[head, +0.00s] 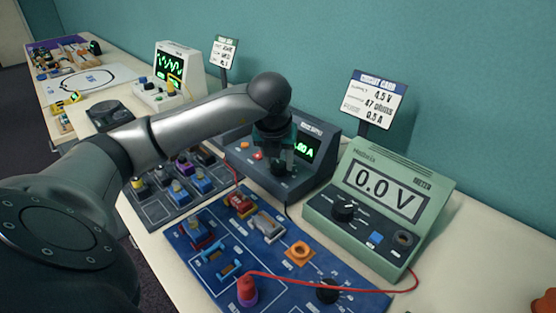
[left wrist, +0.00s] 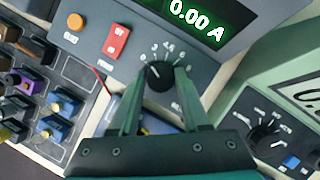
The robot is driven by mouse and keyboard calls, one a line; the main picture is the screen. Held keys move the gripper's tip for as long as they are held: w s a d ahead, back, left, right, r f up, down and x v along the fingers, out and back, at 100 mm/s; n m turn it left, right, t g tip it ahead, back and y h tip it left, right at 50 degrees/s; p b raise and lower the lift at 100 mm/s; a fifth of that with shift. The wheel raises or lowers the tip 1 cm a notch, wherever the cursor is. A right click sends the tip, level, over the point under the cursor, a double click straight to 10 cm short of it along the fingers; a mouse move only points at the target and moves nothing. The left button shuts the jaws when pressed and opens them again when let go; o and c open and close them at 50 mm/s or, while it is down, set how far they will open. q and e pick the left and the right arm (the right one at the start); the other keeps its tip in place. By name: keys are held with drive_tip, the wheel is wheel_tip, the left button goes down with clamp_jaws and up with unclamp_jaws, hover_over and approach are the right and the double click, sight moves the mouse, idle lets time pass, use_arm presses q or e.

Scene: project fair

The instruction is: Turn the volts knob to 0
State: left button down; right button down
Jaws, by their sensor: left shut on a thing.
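The dark grey bench supply (head: 318,158) stands against the wall at the back of the table; its screen reads 0.00 A in the left wrist view (left wrist: 197,24). Its black knob (left wrist: 159,75) with a white pointer line sits on the front panel inside a ring of printed marks. I cannot read clearly which mark the pointer faces. My left gripper (left wrist: 158,84) is shut on the knob, one finger on each side. In the head view the left gripper (head: 276,160) reaches down to the panel and hides most of the knob. My right gripper is not in view.
A green meter (head: 424,175) reading 0.0 V stands close to the right of the supply. A blue circuit board (head: 205,272) with a red lead lies in front. A card stand (head: 373,103) is behind. An oscilloscope (head: 180,68) stands further left.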

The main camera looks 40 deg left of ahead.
use_arm(q)
drive_tip(key=shift+n+y, duration=0.3)
drive_tip(key=shift+n, duration=0.5)
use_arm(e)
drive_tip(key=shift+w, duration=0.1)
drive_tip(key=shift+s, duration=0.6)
use_arm(q)
drive_tip(key=shift+c, duration=1.9)
unclamp_jaws()
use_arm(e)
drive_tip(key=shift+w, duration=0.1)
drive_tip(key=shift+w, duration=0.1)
